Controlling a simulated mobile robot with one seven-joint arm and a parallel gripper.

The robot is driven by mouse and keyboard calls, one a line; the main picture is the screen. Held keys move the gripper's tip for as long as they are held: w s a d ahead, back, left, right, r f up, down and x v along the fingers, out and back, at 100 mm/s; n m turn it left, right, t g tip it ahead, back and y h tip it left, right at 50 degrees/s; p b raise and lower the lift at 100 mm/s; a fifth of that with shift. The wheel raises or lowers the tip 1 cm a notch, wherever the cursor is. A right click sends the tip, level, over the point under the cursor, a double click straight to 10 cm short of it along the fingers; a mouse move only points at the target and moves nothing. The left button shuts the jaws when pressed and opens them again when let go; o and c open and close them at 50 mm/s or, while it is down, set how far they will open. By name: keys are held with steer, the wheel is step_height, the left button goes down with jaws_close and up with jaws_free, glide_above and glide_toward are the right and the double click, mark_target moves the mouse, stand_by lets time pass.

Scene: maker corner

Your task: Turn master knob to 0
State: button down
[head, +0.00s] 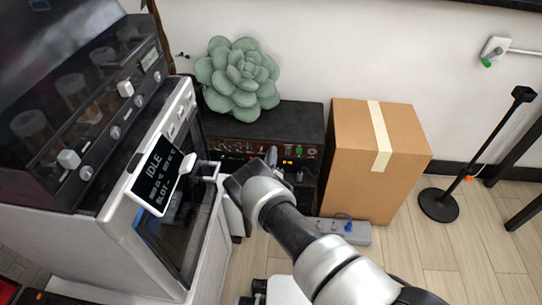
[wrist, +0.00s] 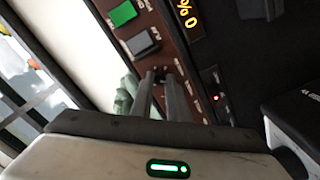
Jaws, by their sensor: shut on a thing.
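The amplifier (head: 292,115) is a black box with a brown front panel (wrist: 120,22), standing low against the wall. My gripper (head: 271,156) reaches its panel from the front. In the wrist view, the two grey fingers of my gripper (wrist: 159,84) are close together at the panel, shut on a small dark knob (wrist: 159,70) mostly hidden between the tips. I take it for the master knob; its label is not readable. An amber display (wrist: 187,14) near it shows "0" and a percent sign, turned sideways.
A green button (wrist: 123,13) and a grey button (wrist: 142,44) sit near the fingers. A succulent (head: 238,78) stands on the amplifier. A cardboard box (head: 365,175) is at its right, a power strip (head: 345,231) in front. A white machine with an "IDLE" screen (head: 157,178) is at left.

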steer(key=shift+n, duration=0.6)
steer(key=c, duration=1.7)
jaws_free()
steer(key=s+p, duration=0.1)
steer(key=s, duration=0.5)
steer(key=s+p, duration=0.1)
steer(key=s, duration=0.4)
steer(key=s+p, duration=0.2)
steer(key=s, duration=0.4)
steer(key=shift+s+a, duration=0.3)
steer(key=shift+a, duration=0.05)
